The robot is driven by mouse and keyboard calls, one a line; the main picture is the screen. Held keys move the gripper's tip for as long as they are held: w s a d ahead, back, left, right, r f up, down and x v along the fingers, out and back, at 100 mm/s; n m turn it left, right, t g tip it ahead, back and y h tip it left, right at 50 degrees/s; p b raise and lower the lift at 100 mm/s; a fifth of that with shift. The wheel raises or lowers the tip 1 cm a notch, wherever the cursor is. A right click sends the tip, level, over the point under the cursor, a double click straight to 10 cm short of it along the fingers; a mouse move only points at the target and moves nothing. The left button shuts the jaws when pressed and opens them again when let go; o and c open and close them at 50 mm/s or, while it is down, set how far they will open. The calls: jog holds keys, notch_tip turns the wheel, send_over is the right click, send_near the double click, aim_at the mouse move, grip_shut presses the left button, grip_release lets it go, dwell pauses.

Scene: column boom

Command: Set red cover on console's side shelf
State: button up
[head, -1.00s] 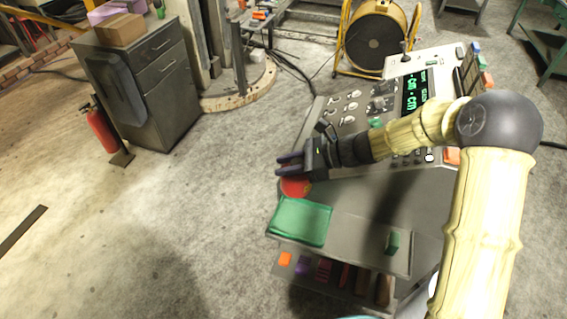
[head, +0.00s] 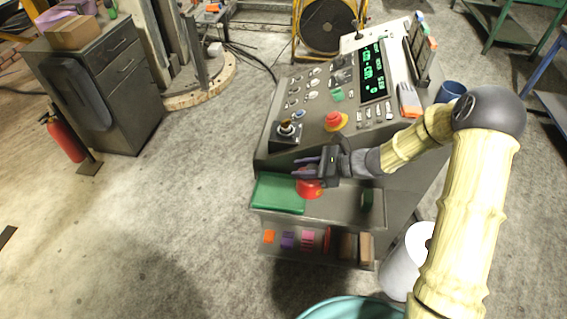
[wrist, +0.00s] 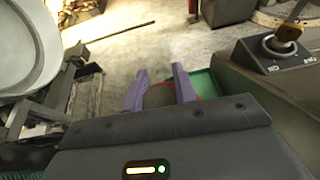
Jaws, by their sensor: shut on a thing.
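The red cover (head: 311,189) is a small round red piece in my gripper (head: 304,172), which is shut on it. My fingers partly hide it. In the wrist view, only a thin red edge shows by the purple fingers (wrist: 160,90). The console (head: 318,92) is a grey sloped desk with knobs, a joystick and a green display. Its side shelf (head: 345,206) juts out on the near side, below the panel. The cover is over this shelf, at the right edge of a flat green item (head: 278,193). I cannot tell whether it touches the shelf.
A small dark green block (head: 367,200) stands at the shelf's right. A lower shelf holds several small coloured items (head: 308,239). A white bin (head: 402,262) and a teal rim (head: 350,308) are near my arm.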

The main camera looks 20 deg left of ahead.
jog(key=s+d+f+m+t+h, duration=0.1)
jog(key=d+f+m+t, duration=0.3)
jog(key=d, duration=0.8)
jog(key=s+d+f+m+t+h, duration=0.1)
jog(key=d+f+m+t, duration=0.2)
jog(key=d+f, duration=0.6)
jog(key=d+t, duration=0.1)
jog(key=d, duration=0.3)
jog(key=shift+s+d+f+m+t+h, duration=0.2)
jog(key=shift+d+m+t+h, duration=0.1)
jog(key=shift+m+t, duration=0.1)
